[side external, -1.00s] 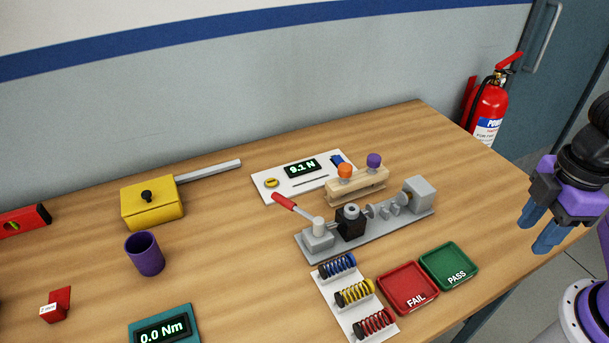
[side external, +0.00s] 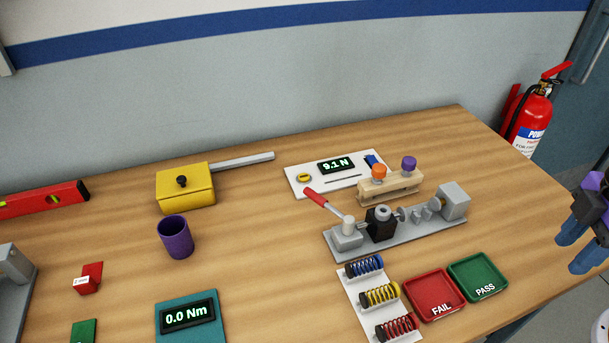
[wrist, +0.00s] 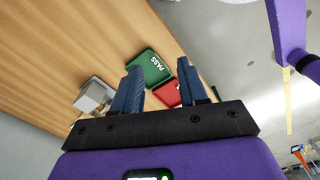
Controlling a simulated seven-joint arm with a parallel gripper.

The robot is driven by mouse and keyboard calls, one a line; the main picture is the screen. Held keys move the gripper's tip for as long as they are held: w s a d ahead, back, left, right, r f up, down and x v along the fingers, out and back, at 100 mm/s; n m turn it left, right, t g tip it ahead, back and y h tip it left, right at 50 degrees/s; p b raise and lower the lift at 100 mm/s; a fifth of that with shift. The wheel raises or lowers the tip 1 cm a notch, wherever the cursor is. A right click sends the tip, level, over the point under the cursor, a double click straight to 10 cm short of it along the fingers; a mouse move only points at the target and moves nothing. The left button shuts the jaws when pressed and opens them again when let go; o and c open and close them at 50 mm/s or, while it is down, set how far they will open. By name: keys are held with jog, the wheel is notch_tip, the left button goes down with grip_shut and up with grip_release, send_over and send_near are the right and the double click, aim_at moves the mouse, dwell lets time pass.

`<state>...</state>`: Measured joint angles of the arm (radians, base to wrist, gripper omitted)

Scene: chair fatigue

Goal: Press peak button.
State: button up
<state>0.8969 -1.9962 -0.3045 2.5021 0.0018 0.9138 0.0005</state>
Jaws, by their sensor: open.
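A white panel (side external: 297,188) lies at the back of the table, with a lit display (side external: 336,165) reading 9.1 N. A round yellow button (side external: 304,178) sits at its left end, and a blue part (side external: 372,160) stands at its right end. The button's lettering is too small to read. My gripper (side external: 570,254) is open and empty at the right edge of the side view, well to the right of the panel. In the wrist view its two blue fingers (wrist: 160,68) are apart, with the PASS tray beyond them. The panel cannot be made out there.
A grey fixture (side external: 400,232) with a red-handled lever and a wooden block (side external: 390,188) with orange and purple knobs stand in front of the panel. A red FAIL tray (side external: 433,296), a green PASS tray (side external: 478,278) and a spring rack (side external: 360,300) lie nearer. A yellow box (side external: 186,188) stands left.

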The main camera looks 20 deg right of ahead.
grip_shut()
dwell(1.5)
